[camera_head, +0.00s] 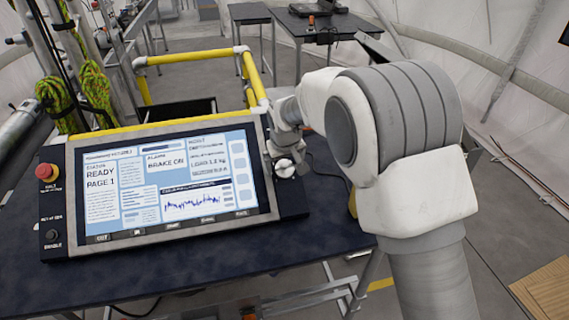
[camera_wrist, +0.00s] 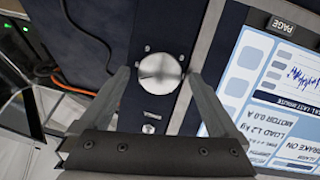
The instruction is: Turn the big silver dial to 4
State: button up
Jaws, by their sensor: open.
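The big silver dial (camera_wrist: 160,72) is a round metal knob on a dark panel strip beside the screen. In the wrist view it lies ahead of my gripper (camera_wrist: 163,80), between its two spread fingers. The fingers are apart from each other; I cannot tell whether either touches the dial. In the head view the dial (camera_head: 284,168) shows at the right of the console, partly hidden by my wrist. The markings around it are too small to read, so its setting cannot be told.
The console screen (camera_head: 165,185) shows READY, PAGE 1 and BRAKE ON. A red stop button (camera_head: 47,172) and a small black knob (camera_head: 52,236) sit at its left. Yellow rails (camera_head: 190,58) stand behind. A cable (camera_wrist: 75,80) lies past the panel. The dark table (camera_head: 325,235) is clear at front right.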

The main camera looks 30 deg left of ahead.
jog(key=shift+w+f, duration=0.1)
jog(key=shift+f, duration=0.15)
jog(key=c, duration=1.3)
jog(key=shift+a+f+n+b, duration=0.1)
jog(key=shift+f+n+b, duration=0.1)
jog(key=shift+n+b, duration=0.9)
jog(key=shift+c, duration=0.3)
jog(key=shift+r+n+t+b, duration=0.2)
jog(key=shift+n+t+b, duration=0.1)
jog(key=shift+n+b, duration=0.25)
jog(key=o, duration=1.4)
jog(key=shift+c, duration=0.2)
jog(key=shift+r, duration=0.1)
